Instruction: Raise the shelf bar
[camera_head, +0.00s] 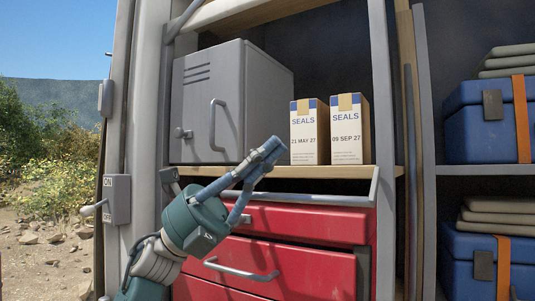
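The shelf bar (320,199) is a thin grey bar hanging below the front edge of the wooden shelf (335,172), in front of the top red drawer. Its right end joins a short slanted side arm; its left stretch is hidden behind my gripper. My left gripper (266,154) comes up from the lower left, with a teal body and blue-grey fingers. Its fingertips look closed together, with nothing visible between them. They show above the bar, in front of the shelf edge and the grey cabinet. The fingers cross in front of the bar; contact cannot be told. My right gripper is not in view.
A grey metal cabinet (208,105) and two SEALS boxes (309,135) (349,132) stand on the shelf. Red drawers (318,265) with a protruding handle (240,270) are below. A switch box (116,199) is on the left post. Blue cases (468,133) (464,270) fill shelves at right.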

